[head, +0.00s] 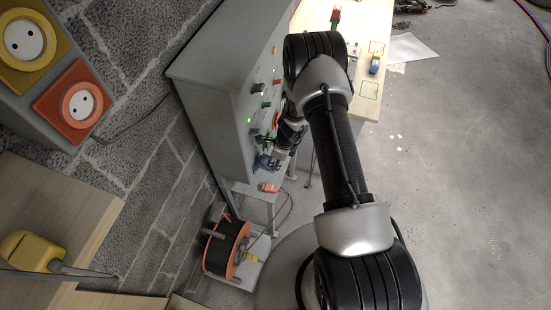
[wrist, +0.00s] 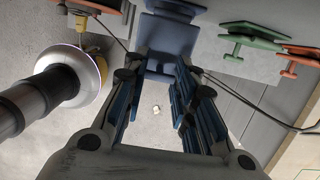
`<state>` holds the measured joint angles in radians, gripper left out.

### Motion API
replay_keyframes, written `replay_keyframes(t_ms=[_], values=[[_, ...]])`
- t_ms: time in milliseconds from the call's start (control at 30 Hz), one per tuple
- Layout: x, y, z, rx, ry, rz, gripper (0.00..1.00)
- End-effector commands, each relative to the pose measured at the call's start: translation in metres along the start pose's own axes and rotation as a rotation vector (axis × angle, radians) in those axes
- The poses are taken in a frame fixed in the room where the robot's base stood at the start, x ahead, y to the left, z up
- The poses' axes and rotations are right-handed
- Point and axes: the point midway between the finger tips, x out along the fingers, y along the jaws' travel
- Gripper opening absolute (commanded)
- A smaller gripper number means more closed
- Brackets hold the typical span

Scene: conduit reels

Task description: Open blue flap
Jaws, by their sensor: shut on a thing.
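The blue flap (wrist: 166,42) is at the top middle of the wrist view, on the front of a grey cabinet. Its lower part lies between the fingertips of my gripper (wrist: 158,72). The gripper is shut on it, with a finger at each side. In the head view the blue flap (head: 262,162) is low on the face of the grey cabinet (head: 215,80), and my gripper (head: 278,157) is right at it. My arm hides part of the cabinet face. The flap's exact angle is hard to tell.
Green (wrist: 250,38) and orange (wrist: 298,60) flaps sit to the right of the blue one. A cable reel with orange rims (head: 212,246) stands below the cabinet, near an orange connector (head: 269,188). A wooden table (head: 368,105) is behind. Open floor (head: 470,170) lies right.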

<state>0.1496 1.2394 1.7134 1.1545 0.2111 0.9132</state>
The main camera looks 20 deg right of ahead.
Motion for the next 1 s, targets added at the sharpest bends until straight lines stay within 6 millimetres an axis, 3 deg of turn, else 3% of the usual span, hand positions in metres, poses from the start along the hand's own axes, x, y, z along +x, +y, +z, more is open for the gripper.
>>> replay_keyframes(t_ms=[267, 300, 600, 1000], values=[[0.0009, 0.0006, -0.0007, 0.001, 0.001, 0.001, 0.00], [0.0009, 0.0006, -0.0007, 0.001, 0.001, 0.001, 0.28], [0.0005, 0.0004, -0.0004, 0.000, 0.000, 0.001, 0.47], [0.0022, 0.0000, -0.0009, 0.002, -0.008, 0.000, 0.47]])
